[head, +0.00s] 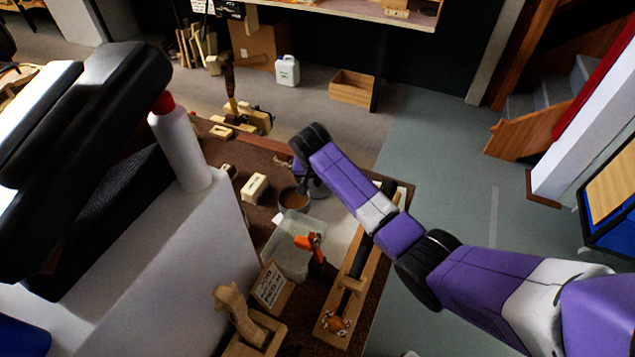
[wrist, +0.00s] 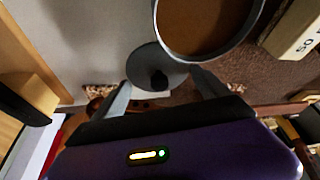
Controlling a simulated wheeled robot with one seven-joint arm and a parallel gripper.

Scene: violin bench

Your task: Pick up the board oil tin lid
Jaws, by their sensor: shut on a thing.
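The board oil tin lid (wrist: 146,61) is a round grey disc with a dark knob, in the wrist view. The open tin (wrist: 207,22), with brown contents, is right beside the lid. In the head view the tin (head: 294,199) stands on the brown bench, and my gripper (head: 312,188) is just right of it. I cannot tell how high the lid is above the bench.
A clear plastic tub (head: 289,245) stands in front of the tin. A cream labelled block (head: 254,187) is at its left. An orange-handled tool (head: 309,242) and a long wooden rack (head: 348,283) are nearer. A white bottle (head: 180,145) stands at the left.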

